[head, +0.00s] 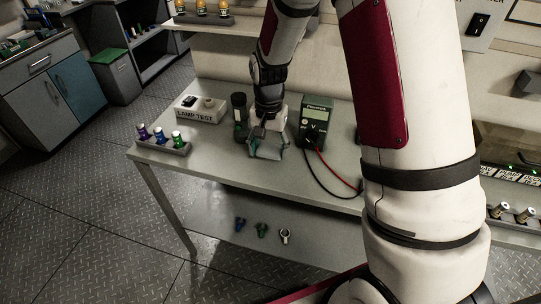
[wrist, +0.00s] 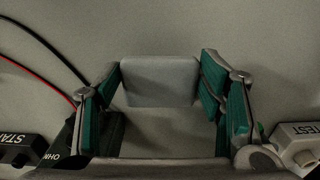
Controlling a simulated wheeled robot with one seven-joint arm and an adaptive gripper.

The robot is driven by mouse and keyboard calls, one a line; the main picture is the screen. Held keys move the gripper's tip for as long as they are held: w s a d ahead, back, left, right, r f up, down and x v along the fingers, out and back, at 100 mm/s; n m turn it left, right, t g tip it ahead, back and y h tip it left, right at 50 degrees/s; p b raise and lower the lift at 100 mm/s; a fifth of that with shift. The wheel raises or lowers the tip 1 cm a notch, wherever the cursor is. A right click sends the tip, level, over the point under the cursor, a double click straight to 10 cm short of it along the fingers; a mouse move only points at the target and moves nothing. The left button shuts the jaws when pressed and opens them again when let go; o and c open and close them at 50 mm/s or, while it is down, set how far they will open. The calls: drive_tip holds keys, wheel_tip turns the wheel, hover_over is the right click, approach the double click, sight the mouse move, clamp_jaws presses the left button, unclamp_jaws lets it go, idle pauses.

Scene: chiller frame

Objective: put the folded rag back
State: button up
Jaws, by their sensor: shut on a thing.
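The folded rag (wrist: 160,82) is a pale grey, block-like piece between my fingertips in the wrist view. My gripper (wrist: 160,90) has green-padded fingers closed on its left and right sides. In the head view my gripper (head: 268,141) points down over the middle of the workbench, between the dark cylinder and the meter. The rag (head: 265,153) shows only partly there, among the fingers. It is low over the bench top; I cannot tell whether it touches it.
A LAMP TEST box (head: 200,109) and a dark cylinder (head: 240,113) stand left of my gripper. A green meter (head: 315,121) with red and black leads stands right. A rack of coloured-top pieces (head: 162,145) is at the left end. The bench front (head: 222,160) is clear.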

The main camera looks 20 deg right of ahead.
sight(269, 159)
drive_tip(key=shift+f, duration=2.1)
drive_tip(key=shift+f, duration=0.1)
drive_tip(key=o, duration=1)
